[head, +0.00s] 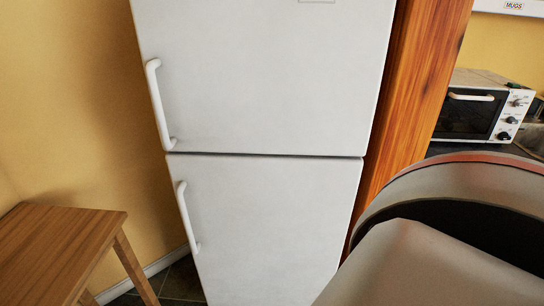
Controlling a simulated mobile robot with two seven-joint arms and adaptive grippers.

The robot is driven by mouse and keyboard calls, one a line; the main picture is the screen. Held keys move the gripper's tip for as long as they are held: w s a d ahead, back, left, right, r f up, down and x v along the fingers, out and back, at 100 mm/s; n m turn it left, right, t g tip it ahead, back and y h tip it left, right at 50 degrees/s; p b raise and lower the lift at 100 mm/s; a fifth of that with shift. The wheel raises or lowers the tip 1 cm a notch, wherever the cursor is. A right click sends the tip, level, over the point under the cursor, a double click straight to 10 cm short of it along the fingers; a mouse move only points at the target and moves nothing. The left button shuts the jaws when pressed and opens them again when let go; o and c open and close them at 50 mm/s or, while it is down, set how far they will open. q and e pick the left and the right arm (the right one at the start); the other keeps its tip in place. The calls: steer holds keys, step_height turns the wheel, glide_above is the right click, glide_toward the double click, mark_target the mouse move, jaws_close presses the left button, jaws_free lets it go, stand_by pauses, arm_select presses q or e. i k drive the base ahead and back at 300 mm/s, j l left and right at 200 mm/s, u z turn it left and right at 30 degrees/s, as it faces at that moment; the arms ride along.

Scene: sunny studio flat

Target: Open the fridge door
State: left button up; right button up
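A white fridge stands upright in the middle of the head view. Its upper door (265,80) and its lower door (270,215) both look shut, with a dark seam between them. The upper door has a white vertical handle (157,104) on its left side. The lower door has a similar handle (188,217) on its left side. Neither gripper shows in the view. Nothing touches the handles. A large grey part of my own body covers the lower right and hides what is behind it.
A wooden stool or small table (62,238) stands at the lower left, close to the fridge. A wooden panel (418,90) runs along the fridge's right side. A white toaster oven (475,108) sits on a dark counter at the right. Yellow wall (75,90) lies to the left.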

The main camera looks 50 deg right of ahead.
mark_target(261, 230)
steer(key=z, duration=1.35)
